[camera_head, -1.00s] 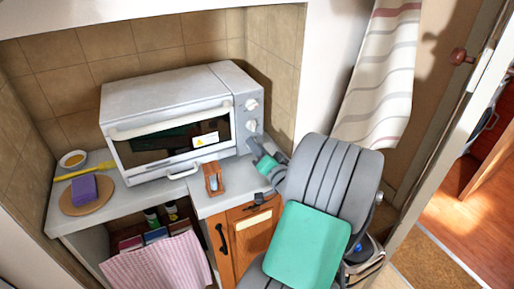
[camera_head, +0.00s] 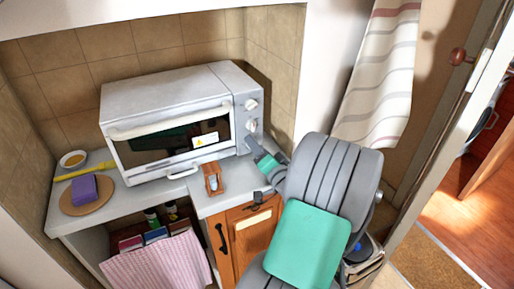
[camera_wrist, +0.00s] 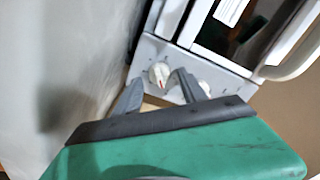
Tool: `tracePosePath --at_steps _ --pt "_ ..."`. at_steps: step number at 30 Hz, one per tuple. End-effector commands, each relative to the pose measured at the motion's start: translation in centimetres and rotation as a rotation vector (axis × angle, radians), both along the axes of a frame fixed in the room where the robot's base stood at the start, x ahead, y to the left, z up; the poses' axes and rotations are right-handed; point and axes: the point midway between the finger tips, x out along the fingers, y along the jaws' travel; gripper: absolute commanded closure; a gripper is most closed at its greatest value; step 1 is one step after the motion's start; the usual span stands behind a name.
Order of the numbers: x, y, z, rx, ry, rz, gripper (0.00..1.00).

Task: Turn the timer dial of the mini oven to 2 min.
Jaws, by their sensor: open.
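The white mini oven (camera_head: 170,105) stands on the counter, its control panel at its right end. The head view shows an upper knob (camera_head: 251,104) and a middle knob (camera_head: 251,125); my gripper covers the panel's lower part. In the wrist view the lowest knob (camera_wrist: 158,74), white with a red mark, shows between the fingertips. Another knob (camera_wrist: 204,88) is partly behind the right finger. My gripper (camera_wrist: 158,86) is open, its fingers on either side of the lowest knob in the picture; I cannot tell whether they touch it. No scale is readable, and I cannot tell which knob is the timer.
A small wooden-framed sand timer (camera_head: 213,180) stands at the counter edge, left of my gripper. The oven door handle (camera_head: 170,120) runs along the door top. A purple sponge (camera_head: 83,188) lies on a round board at left. A striped curtain (camera_head: 375,80) hangs at right.

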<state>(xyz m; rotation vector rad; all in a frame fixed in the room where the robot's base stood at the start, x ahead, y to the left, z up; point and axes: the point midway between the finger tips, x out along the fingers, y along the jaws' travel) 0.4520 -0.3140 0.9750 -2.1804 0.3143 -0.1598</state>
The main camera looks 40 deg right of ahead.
Motion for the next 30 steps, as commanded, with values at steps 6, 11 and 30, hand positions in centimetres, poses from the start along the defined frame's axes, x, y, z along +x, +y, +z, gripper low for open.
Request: tracePosePath --at_steps 6,11,30 --pt "-0.6 0.1 -0.1 0.001 0.002 -0.003 0.51" --pt "-3.5 0.7 -0.2 0.000 0.000 -0.007 0.51" --pt "-7.5 2.1 -0.8 -0.021 0.004 0.001 0.51"
